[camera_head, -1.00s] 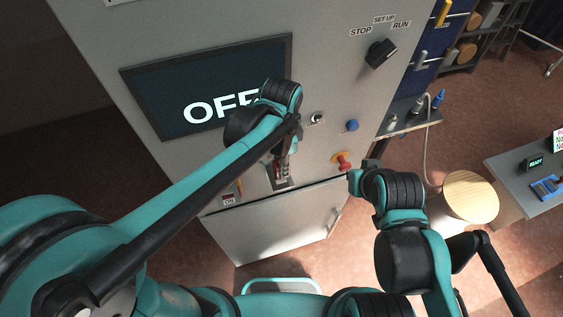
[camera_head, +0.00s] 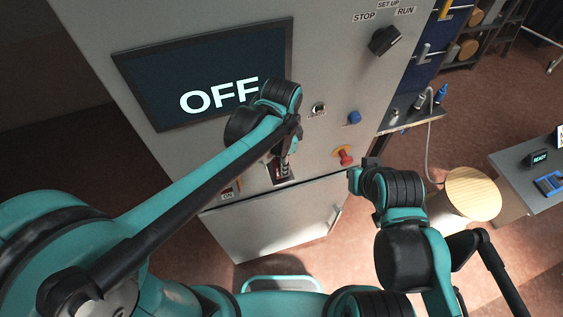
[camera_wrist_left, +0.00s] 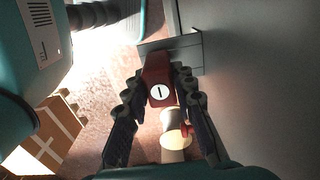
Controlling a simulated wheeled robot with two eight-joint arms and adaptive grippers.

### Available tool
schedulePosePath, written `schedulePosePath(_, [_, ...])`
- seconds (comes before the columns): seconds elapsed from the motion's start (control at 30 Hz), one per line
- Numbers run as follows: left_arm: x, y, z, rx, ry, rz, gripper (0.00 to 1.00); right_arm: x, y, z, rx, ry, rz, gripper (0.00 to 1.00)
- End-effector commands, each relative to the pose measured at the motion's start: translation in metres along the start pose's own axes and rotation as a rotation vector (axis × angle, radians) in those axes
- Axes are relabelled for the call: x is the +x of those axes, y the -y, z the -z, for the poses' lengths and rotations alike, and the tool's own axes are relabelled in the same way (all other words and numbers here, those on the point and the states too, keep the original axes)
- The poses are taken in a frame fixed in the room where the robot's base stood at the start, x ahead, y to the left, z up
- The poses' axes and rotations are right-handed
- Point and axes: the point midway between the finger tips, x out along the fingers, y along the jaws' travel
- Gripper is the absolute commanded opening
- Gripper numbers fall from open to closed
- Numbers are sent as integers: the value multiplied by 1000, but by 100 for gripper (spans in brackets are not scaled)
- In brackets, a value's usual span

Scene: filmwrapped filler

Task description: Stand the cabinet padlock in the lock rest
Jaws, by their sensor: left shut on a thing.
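The cabinet padlock (camera_wrist_left: 158,80) is red with a white round label bearing a dark mark. My left gripper (camera_wrist_left: 162,82) is shut on it, one finger on each side, in the left wrist view. The lock rest looks to be the grey bracket (camera_wrist_left: 190,52) on the cabinet face, just beyond the padlock. The padlock overlaps its edge in that view; I cannot tell whether they touch. In the head view my left gripper (camera_head: 284,160) is at the small bracket low on the cabinet, and hides most of the padlock. My right gripper (camera_head: 362,176) is right of it; its fingers are unclear.
The grey cabinet (camera_head: 330,60) carries an OFF screen (camera_head: 205,75), a black selector knob (camera_head: 384,40), a blue button (camera_head: 354,117) and a red stop button (camera_head: 345,155) near my right gripper. A wooden-topped stool (camera_head: 472,192) and a table (camera_head: 525,175) stand right.

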Motion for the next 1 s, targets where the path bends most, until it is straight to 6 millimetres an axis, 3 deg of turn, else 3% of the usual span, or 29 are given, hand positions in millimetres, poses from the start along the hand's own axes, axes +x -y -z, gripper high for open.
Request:
schedulePosePath(0.83, [7, 0, 0, 0, 0, -1, 0, 5, 0, -4, 0, 0, 0, 0])
schedulePosePath(0.87, [7, -1, 0, 0, 0, -1, 30, 5, 0, -4, 0, 0, 0, 0])
schedulePosePath(0.9, [7, -1, 0, 0, 0, -1, 41, 5, 0, -4, 0, 0, 0, 0])
schedulePosePath(0.93, [7, -1, 0, 0, 0, -1, 49, 5, 0, -4, 0, 0, 0, 0])
schedulePosePath(1.0, [7, 0, 0, 0, 0, -1, 49, 5, 0, -4, 0, 0, 0, 0])
